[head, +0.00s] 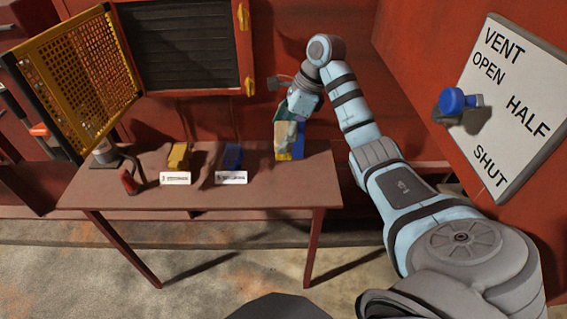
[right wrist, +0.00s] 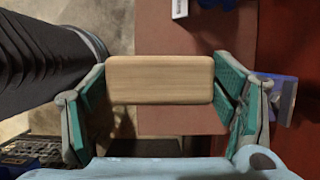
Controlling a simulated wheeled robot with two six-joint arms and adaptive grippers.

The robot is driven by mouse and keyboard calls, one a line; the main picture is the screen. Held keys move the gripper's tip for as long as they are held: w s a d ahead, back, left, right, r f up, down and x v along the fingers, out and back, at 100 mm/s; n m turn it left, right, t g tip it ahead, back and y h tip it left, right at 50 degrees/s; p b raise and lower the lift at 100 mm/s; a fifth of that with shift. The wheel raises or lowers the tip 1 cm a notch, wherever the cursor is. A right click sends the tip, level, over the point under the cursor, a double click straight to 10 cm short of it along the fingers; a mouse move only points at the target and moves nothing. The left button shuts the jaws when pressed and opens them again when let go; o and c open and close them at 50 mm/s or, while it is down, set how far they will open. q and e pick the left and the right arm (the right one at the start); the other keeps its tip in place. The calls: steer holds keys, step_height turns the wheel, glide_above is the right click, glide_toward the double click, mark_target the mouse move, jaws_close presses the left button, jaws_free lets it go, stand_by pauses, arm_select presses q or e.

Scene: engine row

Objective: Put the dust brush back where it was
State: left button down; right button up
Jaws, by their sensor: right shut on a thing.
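My right gripper (head: 286,127) is over the right end of the brown table (head: 260,192). In the right wrist view its two teal-padded fingers (right wrist: 166,92) are closed on the sides of a pale wooden block-shaped piece (right wrist: 160,80), which I take to be the dust brush. Its bristles are not visible there. In the head view a small pale part of the brush (head: 285,137) shows below the gripper. A blue and yellow thing (head: 298,148) is right by it at the table's back right; I cannot tell whether they touch. My left gripper is not in view.
A yellow block (head: 179,157) and a blue block (head: 233,157) stand behind white cards (head: 175,178). A red item (head: 130,183) and a grey cylinder (head: 103,153) are at the left. A yellow mesh door (head: 83,75) stands open. A blue knob (head: 452,101) projects from the VENT plate (head: 512,100).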

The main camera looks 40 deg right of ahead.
step_height(320, 180, down, 18)
steer(key=b, duration=0.6)
steer(key=shift+r+b, duration=0.2)
steer(key=shift+b, duration=0.1)
steer(key=shift+f, duration=0.2)
steer(key=shift+c, duration=1.1)
steer(key=o, duration=1.3)
steer(key=shift+w, duration=0.1)
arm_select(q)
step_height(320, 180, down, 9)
arm_select(e)
steer(key=shift+r, duration=0.1)
steer(key=shift+r, duration=0.2)
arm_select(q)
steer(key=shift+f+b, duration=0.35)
arm_select(e)
steer(key=s+d, duration=0.2)
steer(key=d, duration=0.1)
steer(key=s+d, duration=0.5)
steer(key=d, duration=0.1)
steer(key=shift+s+d+r, duration=0.35)
steer(key=shift+d, duration=0.05)
